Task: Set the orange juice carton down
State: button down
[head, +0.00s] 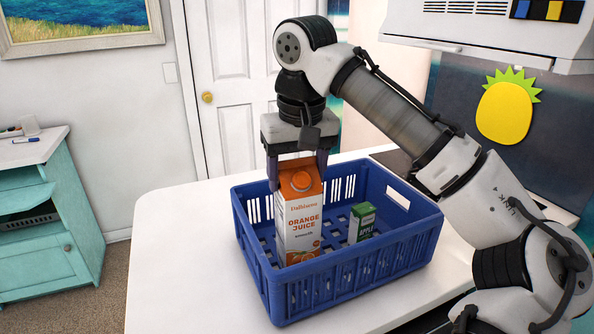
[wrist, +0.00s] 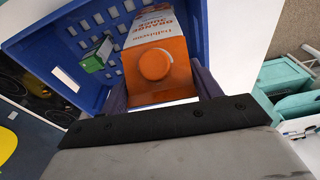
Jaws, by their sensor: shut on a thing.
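The orange juice carton (head: 299,222) is white with an orange top and stands upright inside the left part of the blue crate (head: 350,276). My gripper (head: 297,166) comes down from above and is shut on the carton's top, one finger on each side. In the wrist view, the carton's orange top with its round cap (wrist: 156,66) sits between the fingers of my gripper (wrist: 162,92). The carton's base is hidden by the crate's front wall, so I cannot tell whether it touches the crate floor.
A small green apple carton (head: 362,222) stands in the crate, right of the orange juice carton. The crate rests on a white counter (head: 185,270). The counter is clear to the crate's left. A teal cabinet (head: 45,220) stands at the far left.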

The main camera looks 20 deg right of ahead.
aim_at(297, 193)
jog(key=shift+f+b, duration=1.6)
jog(key=shift+f, duration=0.4)
jog(key=shift+r, duration=0.1)
jog(key=c, duration=0.8)
grip_release()
jog(key=shift+f, duration=0.25)
jog(key=o, duration=0.5)
jog(key=shift+r, duration=0.1)
jog(key=shift+b, duration=0.35)
